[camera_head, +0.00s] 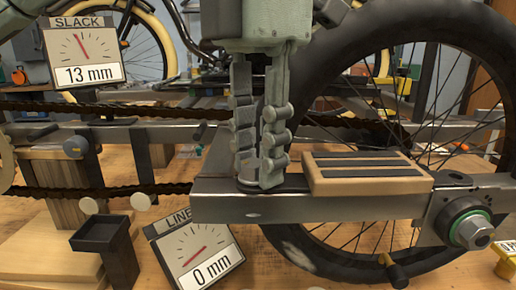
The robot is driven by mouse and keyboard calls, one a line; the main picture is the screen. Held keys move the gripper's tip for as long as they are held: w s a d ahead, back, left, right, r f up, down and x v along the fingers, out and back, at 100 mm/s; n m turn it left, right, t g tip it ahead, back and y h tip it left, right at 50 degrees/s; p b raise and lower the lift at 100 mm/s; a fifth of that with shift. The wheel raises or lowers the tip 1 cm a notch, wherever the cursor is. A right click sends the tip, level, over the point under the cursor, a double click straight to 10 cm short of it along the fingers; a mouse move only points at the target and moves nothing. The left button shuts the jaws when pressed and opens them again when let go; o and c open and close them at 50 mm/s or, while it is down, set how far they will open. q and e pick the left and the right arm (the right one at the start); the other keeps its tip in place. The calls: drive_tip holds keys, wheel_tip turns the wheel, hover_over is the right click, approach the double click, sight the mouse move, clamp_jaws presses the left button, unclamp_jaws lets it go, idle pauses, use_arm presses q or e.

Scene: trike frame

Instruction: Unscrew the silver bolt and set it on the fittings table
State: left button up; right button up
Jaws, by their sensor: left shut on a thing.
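My left gripper (259,172) reaches down from the top centre, its segmented fingers pointing at the top of the grey metal frame bar (300,207). The fingers are close together, shut on a small silver piece (247,166) that shows only in part between them. It looks like the silver bolt; its head is mostly hidden by the fingers, and I cannot tell whether it is still seated in the bar. My right gripper is not in view. I cannot make out for certain which surface is the fittings table.
A wooden block with dark strips (368,172) sits on the bar right of the fingers. A large axle nut (472,232) and black wheel (345,62) are at right. A small dark tray stand (118,254) and two dial signs, SLACK (84,58) and LINE (196,258), stand left.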

use_arm(q)
drive_tip(key=o, duration=0.6)
drive_tip(key=shift+o, duration=0.2)
drive_tip(key=m, duration=0.5)
drive_tip(key=shift+s, duration=0.15)
drive_tip(key=m, duration=0.7)
drive_tip(key=shift+s, duration=0.15)
drive_tip(key=c, duration=0.6)
drive_tip(key=n, duration=0.5)
drive_tip(key=shift+n, duration=0.4)
drive_tip(key=shift+c, duration=0.2)
drive_tip(key=n, duration=0.6)
drive_tip(key=shift+w, duration=0.3)
